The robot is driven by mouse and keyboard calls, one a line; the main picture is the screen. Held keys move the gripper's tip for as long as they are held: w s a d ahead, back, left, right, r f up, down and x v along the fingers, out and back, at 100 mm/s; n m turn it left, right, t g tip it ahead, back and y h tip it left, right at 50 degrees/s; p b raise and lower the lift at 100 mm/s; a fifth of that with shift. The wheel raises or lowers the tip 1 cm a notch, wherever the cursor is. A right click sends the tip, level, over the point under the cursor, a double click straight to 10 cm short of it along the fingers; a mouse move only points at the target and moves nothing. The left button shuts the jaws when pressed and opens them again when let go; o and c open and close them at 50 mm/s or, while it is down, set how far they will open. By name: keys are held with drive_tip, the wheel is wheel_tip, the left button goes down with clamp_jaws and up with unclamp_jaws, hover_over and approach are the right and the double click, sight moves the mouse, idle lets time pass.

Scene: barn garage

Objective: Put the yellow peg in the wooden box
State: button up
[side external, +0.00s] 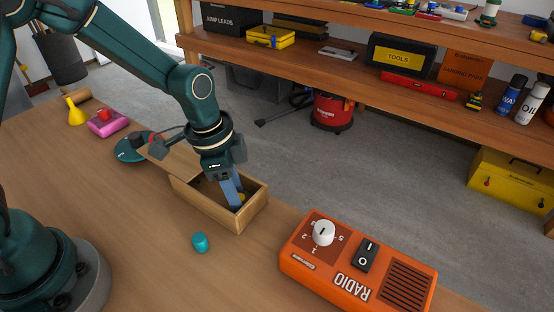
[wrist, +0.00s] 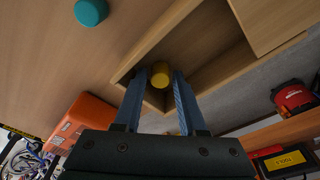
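The yellow peg (wrist: 161,75) shows between my two fingertips in the wrist view. In the side external view only a small part of the peg (side external: 241,197) shows beside the fingers, low inside the wooden box (side external: 238,221). The open-topped box also shows in the wrist view (wrist: 194,22), around the peg and fingertips. My gripper (side external: 234,199) reaches down into the box near its right end. In the wrist view the fingers (wrist: 160,78) flank the peg closely. I cannot tell whether they press on it or stand slightly apart from it.
A teal peg (side external: 200,242) stands on the bench in front of the box. An orange radio (side external: 358,268) lies to the right. A wooden lid (side external: 173,157) adjoins the box's left end. A pink object (side external: 108,124) and a yellow funnel (side external: 75,113) are farther left.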

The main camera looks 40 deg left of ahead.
drive_tip(key=shift+r, duration=0.1)
wheel_tip(320, 180, up, 11)
drive_tip(key=s+a, duration=0.1)
drive_tip(key=s+a+r+n+t, duration=0.1)
drive_tip(key=s+a+n+t, duration=0.1)
drive_tip(key=s+n, duration=0.3)
drive_tip(key=s+a+r+n+t+y, duration=0.1)
drive_tip(key=s+a+n+t, duration=0.1)
drive_tip(key=s+a+n, duration=0.2)
drive_tip(key=s, duration=0.2)
drive_tip(key=shift+s+a+r+n+y, duration=0.2)
drive_tip(key=shift+s+r+n+y, duration=0.1)
drive_tip(key=shift+s+r+n, duration=0.1)
